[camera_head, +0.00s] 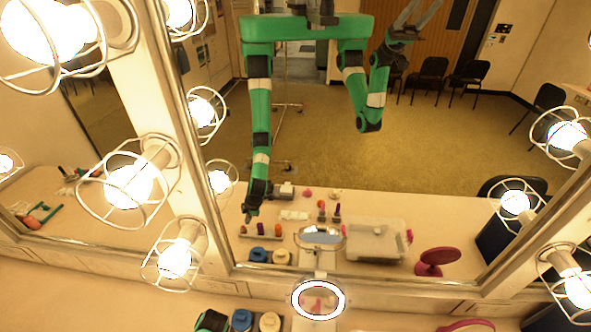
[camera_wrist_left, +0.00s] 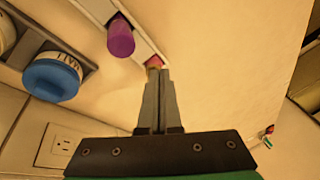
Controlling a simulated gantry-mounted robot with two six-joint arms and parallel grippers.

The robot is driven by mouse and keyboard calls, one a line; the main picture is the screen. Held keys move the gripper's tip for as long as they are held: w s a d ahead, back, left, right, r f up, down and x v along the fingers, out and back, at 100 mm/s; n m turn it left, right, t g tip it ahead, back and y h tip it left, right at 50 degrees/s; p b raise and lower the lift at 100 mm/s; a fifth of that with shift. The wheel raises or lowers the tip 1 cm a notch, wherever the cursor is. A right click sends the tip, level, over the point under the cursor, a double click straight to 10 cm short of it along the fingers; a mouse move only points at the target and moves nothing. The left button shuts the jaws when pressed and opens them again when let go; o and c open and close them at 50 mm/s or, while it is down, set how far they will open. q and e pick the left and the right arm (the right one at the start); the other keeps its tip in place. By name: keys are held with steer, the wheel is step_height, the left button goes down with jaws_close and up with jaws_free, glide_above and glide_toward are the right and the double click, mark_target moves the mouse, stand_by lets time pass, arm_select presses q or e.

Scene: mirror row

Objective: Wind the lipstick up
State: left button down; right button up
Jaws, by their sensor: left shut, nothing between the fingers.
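In the left wrist view, a purple capped tube (camera_wrist_left: 120,38) stands in a pale strip-shaped holder (camera_wrist_left: 143,44). A small pink-red tip (camera_wrist_left: 154,62) shows farther along the strip, right at the fingertips of my left gripper (camera_wrist_left: 158,74). I cannot tell which of them is the lipstick. My left gripper is shut, its fingers together with nothing between them. In the head view only a green part of my left arm shows at the bottom edge. The mirror reflects my left arm reaching down to the counter and my right gripper (camera_head: 412,20) raised, its fingers apart.
A blue jar (camera_head: 242,320) and a yellow jar (camera_head: 269,321) stand at the counter's front. The mirror reflects a clear tray (camera_head: 375,242). Caged bulbs line the frames.

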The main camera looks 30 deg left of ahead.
arm_select(q)
steer(key=shift+s+f, duration=0.2)
steer(key=shift+f, duration=0.6)
steer(key=shift+w+a+b, duration=0.3)
steer(key=shift+w+a, duration=0.05)
steer(key=shift+a, duration=0.15)
steer(key=shift+w, duration=0.1)
stand_by(0.8)
steer(key=shift+w+p, duration=0.15)
steer(key=shift+p, duration=0.65)
steer(key=shift+w+d, duration=0.1)
steer(key=shift+w+f+p, duration=0.15)
steer(key=shift+w+p, duration=0.05)
steer(key=shift+p, duration=0.2)
steer(key=shift+d, duration=0.35)
